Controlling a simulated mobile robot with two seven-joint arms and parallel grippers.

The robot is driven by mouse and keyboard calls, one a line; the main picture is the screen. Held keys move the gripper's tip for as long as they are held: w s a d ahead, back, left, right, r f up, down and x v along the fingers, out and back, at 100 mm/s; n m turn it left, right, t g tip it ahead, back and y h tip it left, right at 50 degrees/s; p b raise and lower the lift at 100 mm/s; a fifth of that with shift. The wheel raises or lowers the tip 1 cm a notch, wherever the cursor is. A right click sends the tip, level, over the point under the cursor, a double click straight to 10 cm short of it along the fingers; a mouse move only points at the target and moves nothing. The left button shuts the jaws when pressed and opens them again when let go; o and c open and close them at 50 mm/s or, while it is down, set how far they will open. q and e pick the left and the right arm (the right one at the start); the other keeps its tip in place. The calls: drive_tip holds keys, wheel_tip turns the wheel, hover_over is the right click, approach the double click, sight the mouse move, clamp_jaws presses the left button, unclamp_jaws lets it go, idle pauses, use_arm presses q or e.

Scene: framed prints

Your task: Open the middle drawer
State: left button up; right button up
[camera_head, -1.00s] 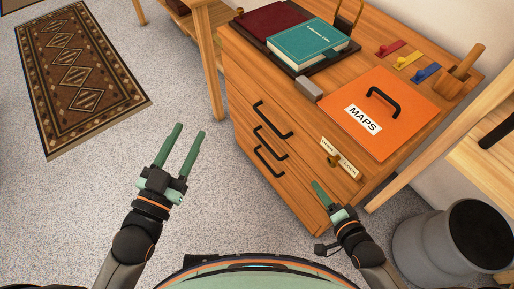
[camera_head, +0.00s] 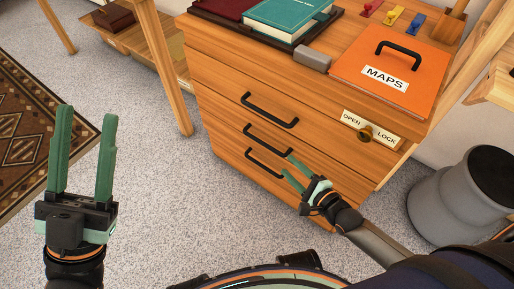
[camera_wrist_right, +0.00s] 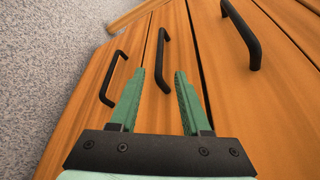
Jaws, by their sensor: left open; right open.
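The wooden cabinet (camera_head: 215,85) has three drawers with black bar handles. The middle drawer's handle (camera_head: 268,138) lies between the top handle (camera_head: 270,110) and the bottom handle (camera_head: 265,164); all drawers look closed. My right gripper (camera_head: 288,166) is open and empty in front of the cabinet, close to the right ends of the lower handles. In the right wrist view, its fingers (camera_wrist_right: 158,85) point at the middle handle (camera_wrist_right: 162,60), which shows just beyond and between the tips. Contact cannot be told. My left gripper (camera_head: 84,125) is open and empty over the floor at the left.
On top are an orange MAPS folder (camera_head: 395,75), a grey block (camera_head: 312,59) and a teal book (camera_head: 285,15). A grey bin (camera_head: 445,200) stands at right. Floor left of the cabinet is clear.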

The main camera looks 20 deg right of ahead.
sight(270, 149)
drive_tip(key=b+x, duration=0.5)
drive_tip(key=x, duration=0.6)
drive_tip(key=shift+w+f, duration=0.1)
drive_tip(key=shift+w, duration=0.15)
drive_tip(key=shift+w+a+b, duration=0.25)
drive_tip(key=shift+w+b, duration=0.1)
drive_tip(key=shift+w, duration=0.15)
use_arm(q)
wheel_tip(270, 149, down, 6)
drive_tip(key=shift+d+f+m+g, duration=0.2)
drive_tip(key=shift+d+m+g, duration=0.1)
drive_tip(key=shift+d+m, duration=0.1)
use_arm(e)
drive_tip(key=shift+c, duration=0.4)
clamp_jaws()
